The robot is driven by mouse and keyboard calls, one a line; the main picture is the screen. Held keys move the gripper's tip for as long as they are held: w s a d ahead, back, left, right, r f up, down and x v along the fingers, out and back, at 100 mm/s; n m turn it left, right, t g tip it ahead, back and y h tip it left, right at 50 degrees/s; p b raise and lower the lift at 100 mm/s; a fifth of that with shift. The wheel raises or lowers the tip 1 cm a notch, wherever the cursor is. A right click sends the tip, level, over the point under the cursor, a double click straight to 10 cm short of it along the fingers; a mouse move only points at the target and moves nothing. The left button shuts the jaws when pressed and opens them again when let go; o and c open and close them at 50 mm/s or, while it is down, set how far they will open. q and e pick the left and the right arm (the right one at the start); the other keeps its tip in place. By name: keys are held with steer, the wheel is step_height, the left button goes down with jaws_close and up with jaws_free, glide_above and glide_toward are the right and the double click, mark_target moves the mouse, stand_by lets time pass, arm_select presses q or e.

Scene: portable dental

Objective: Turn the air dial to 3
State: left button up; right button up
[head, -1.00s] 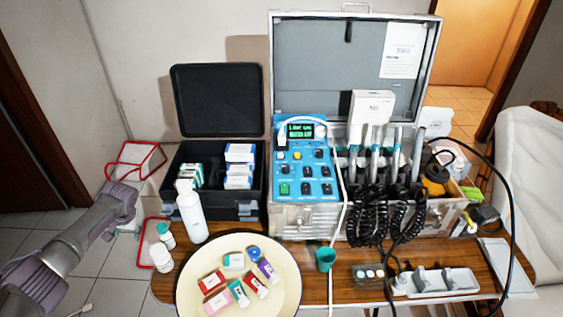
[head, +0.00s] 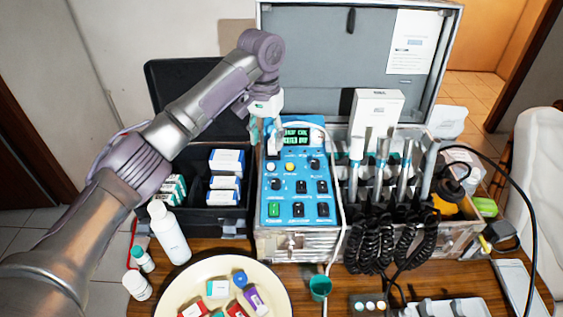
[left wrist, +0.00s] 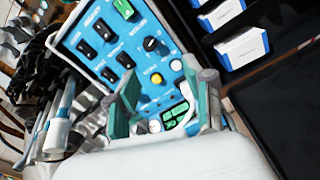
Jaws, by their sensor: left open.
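The blue control panel (head: 289,198) stands in the open metal case. It carries a black dial on the left (head: 275,184), another at the upper right (head: 315,163), and black switches. Labels are too small to read, so I cannot tell which is the air dial or its setting. My left gripper (head: 268,130) hangs over the panel's upper left corner, beside the lit display (head: 297,136). In the left wrist view its open, empty fingers (left wrist: 163,95) spread above the panel; the dial with a white mark (left wrist: 150,44) lies beyond them. My right gripper is not in view.
Handpieces (head: 380,165) with coiled black cords stand right of the panel. A black box (head: 222,219) with packets lies left, under my arm. A white bottle (head: 169,235) and a cream plate (head: 274,293) are in front. A white hose runs down the panel's right side.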

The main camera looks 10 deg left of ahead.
arm_select(q)
steer(key=d, duration=0.2)
steer(key=p, duration=0.1)
glide_above(276, 180)
steer(key=f, duration=0.5)
steer(key=shift+s+a+f, duration=0.1)
steer(key=shift+s+f, duration=0.1)
step_height(276, 180, down, 6)
steer(key=shift+w+r+p, duration=0.1)
steer(key=shift+p, duration=0.3)
steer(key=shift+f, duration=0.8)
steer(key=shift+c, duration=0.5)
steer(key=shift+m, duration=0.3)
jaws_close()
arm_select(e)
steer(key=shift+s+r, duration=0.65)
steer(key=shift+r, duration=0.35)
